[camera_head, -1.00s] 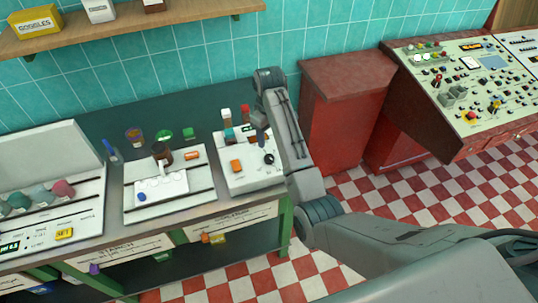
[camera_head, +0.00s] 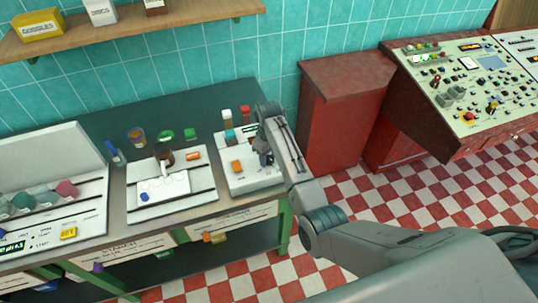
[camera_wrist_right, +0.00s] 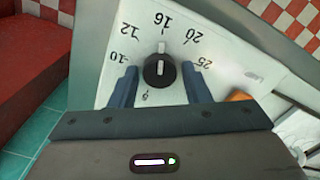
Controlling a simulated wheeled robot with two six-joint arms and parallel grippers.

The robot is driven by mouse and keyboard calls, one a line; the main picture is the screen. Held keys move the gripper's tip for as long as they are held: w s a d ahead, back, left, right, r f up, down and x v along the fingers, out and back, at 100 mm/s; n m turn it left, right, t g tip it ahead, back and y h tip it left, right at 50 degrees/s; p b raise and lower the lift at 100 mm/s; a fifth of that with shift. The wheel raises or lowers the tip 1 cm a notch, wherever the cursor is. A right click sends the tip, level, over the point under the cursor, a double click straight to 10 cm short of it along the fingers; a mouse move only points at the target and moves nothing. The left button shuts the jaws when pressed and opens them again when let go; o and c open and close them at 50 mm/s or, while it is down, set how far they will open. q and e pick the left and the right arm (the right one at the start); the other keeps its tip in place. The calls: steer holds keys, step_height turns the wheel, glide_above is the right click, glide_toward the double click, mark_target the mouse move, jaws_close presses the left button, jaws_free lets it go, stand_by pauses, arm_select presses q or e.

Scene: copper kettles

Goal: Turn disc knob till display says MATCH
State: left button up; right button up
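The black disc knob (camera_wrist_right: 159,71) sits on a white panel with a printed scale around it. Its white mark points toward 16, which reads upside down in the wrist view. My right gripper (camera_wrist_right: 160,72) is open, one blue-grey finger on each side of the knob, with visible gaps. In the head view my right gripper (camera_head: 265,157) is low over the white panel (camera_head: 256,182) at the bench's right end and hides the knob. A small display (camera_head: 250,128) shows partly behind my arm; its text is too small to read. My left gripper is not in view.
An orange block (camera_head: 237,167) is on the panel left of my gripper. Red and white-capped bottles (camera_head: 227,117) stand behind it. Another white tray (camera_head: 170,205) lies left. A red cabinet (camera_head: 340,120) stands right of the bench.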

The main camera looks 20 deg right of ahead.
steer(key=c, duration=0.6)
steer(key=shift+c, duration=0.2)
steer(key=shift+m, duration=0.3)
steer(key=m, duration=0.3)
steer(key=shift+d+m, duration=0.1)
steer(key=shift+m, duration=2)
steer(key=o, duration=1)
